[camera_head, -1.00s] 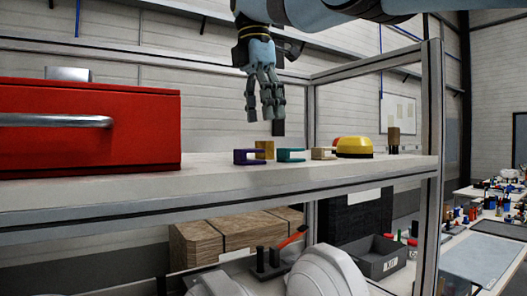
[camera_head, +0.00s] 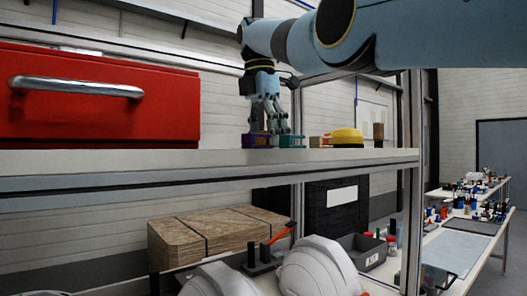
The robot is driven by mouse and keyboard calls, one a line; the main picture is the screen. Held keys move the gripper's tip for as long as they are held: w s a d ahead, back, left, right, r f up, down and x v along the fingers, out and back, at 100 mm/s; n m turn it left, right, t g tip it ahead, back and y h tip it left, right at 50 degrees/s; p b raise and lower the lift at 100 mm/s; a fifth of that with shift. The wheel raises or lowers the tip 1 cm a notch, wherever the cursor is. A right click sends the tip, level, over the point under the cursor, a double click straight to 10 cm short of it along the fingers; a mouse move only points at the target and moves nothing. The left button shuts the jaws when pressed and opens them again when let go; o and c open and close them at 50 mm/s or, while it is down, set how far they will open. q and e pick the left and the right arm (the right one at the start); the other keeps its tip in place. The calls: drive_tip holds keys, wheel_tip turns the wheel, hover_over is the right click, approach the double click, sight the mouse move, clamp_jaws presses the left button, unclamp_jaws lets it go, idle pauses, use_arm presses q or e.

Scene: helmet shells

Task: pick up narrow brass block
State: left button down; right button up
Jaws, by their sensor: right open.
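My right gripper (camera_head: 270,128) comes down from above, its fingers pointing down at the shelf top, open. Its fingertips are among the small pieces, between a purple bracket (camera_head: 254,141) on the left and a teal bracket (camera_head: 292,141) on the right. A gold-coloured block, which looks like the narrow brass block, stood between these brackets earlier. The fingers now cover that spot, so I cannot see the block clearly or tell whether they touch it. My left gripper is not in view.
The shelf (camera_head: 120,160) also holds a red drawer box (camera_head: 100,110) at left, a tan bracket (camera_head: 318,141), a yellow dome (camera_head: 347,137) and a brown block (camera_head: 378,131) at right. White helmet shells (camera_head: 315,268) and a wooden box (camera_head: 205,235) are below.

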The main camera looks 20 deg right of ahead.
drive_tip(key=shift+s+a+r, duration=0.25)
drive_tip(key=shift+a, duration=0.1)
drive_tip(key=shift+c, duration=1.6)
drive_tip(key=shift+w+d, duration=0.1)
drive_tip(key=c, duration=0.7)
clamp_jaws()
